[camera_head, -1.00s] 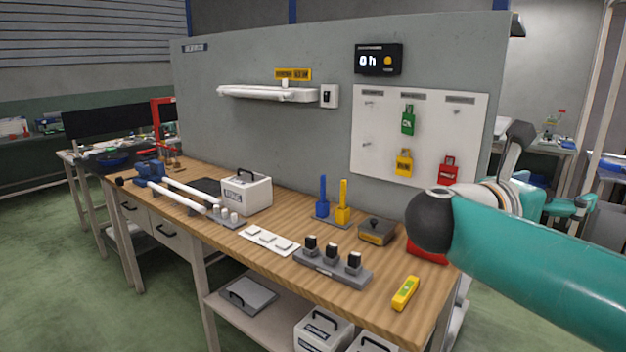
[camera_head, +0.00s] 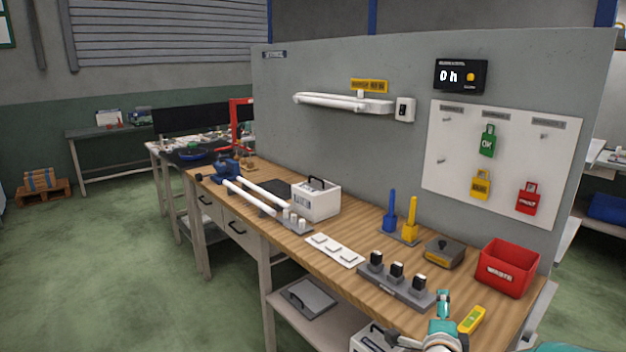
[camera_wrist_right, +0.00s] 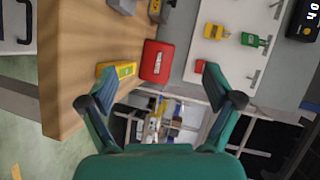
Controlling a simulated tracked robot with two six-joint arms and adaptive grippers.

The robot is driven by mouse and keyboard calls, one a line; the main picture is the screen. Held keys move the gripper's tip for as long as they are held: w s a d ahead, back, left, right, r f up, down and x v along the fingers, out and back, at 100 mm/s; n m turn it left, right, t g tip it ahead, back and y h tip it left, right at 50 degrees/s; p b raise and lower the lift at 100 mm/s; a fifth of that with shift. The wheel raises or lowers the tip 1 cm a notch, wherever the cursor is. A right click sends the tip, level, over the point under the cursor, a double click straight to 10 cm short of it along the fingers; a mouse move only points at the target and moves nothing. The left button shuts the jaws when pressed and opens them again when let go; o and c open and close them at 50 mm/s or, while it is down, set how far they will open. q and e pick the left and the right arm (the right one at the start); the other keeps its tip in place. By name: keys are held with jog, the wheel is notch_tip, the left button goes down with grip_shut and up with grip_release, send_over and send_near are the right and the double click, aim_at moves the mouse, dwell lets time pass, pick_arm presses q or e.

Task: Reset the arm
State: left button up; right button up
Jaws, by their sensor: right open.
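My right gripper (camera_wrist_right: 165,100) is open and empty in the right wrist view, with its two dark-tipped fingers spread wide. Beyond them are the yellow level (camera_wrist_right: 117,70) and the red bin (camera_wrist_right: 157,62) at the bench end. In the head view, a teal and grey part of my arm, apparently the right gripper (camera_head: 440,325), shows at the bottom edge, in front of the bench near the yellow level (camera_head: 471,320). More of the teal arm is cut off at the lower right. My left gripper is not in view.
The wooden workbench (camera_head: 355,272) carries a white case (camera_head: 316,202), a grey block with black-topped pieces (camera_head: 385,288), blue and yellow tools, and the red bin (camera_head: 508,268). A grey partition (camera_head: 340,150) stands behind.

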jog(key=s+a+f+n+g+y+p, duration=0.1)
jog(key=s+a+f+n+g+y, duration=0.3)
jog(key=f, duration=0.6)
jog(key=s+a+f+n+g+y+p, duration=0.1)
jog(key=s+a+f+n+y, duration=0.2)
jog(key=s+a+f+n, duration=0.5)
jog(key=s+a+f+n+g+y+p, duration=0.1)
jog(key=s+a+f+n+g, duration=0.1)
jog(key=s, duration=0.8)
jog(key=s+a+f+n+g+y, duration=0.2)
jog(key=s+f+n+g, duration=0.3)
jog(key=s+f, duration=0.4)
jog(key=shift+s+a+g+y+p, duration=0.35)
jog(key=shift+s+a+g, duration=0.15)
jog(key=shift+s+g, duration=0.3)
